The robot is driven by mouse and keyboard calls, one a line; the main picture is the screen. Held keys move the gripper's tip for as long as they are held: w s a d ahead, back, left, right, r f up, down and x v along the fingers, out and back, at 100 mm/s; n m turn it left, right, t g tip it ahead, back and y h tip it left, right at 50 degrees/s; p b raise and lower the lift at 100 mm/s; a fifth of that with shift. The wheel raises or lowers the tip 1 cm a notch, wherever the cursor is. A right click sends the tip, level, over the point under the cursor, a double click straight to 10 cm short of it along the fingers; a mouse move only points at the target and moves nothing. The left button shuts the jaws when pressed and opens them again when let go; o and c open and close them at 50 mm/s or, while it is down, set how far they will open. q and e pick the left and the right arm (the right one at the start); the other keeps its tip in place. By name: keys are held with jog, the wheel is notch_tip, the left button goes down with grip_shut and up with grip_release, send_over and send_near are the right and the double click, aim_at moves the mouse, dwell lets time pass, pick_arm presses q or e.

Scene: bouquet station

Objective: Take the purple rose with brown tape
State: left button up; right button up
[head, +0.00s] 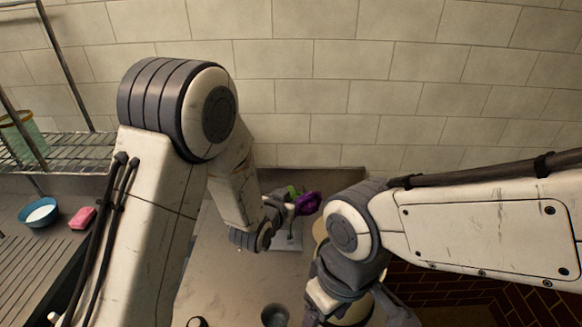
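A purple rose (307,203) with green leaves shows in the middle of the head view, just right of my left gripper (275,222). I cannot make out any brown tape; the lower stem is small and partly covered. My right gripper (320,302) points down, lower and to the right, partly hidden by its own arm. I cannot tell whether it is open.
A dark cup (274,315) stands at the bottom edge. Cream round things are partly hidden behind my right arm. At the left are a blue bowl (40,213), a pink block (82,217) and a wire rack (75,150). A tiled wall (320,90) closes the back.

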pick_arm(q)
jog(key=shift+w+d+f, duration=0.15)
jog(key=shift+w+f, duration=0.1)
jog(key=shift+w, duration=0.15)
grip_shut()
jog(key=shift+r, duration=0.1)
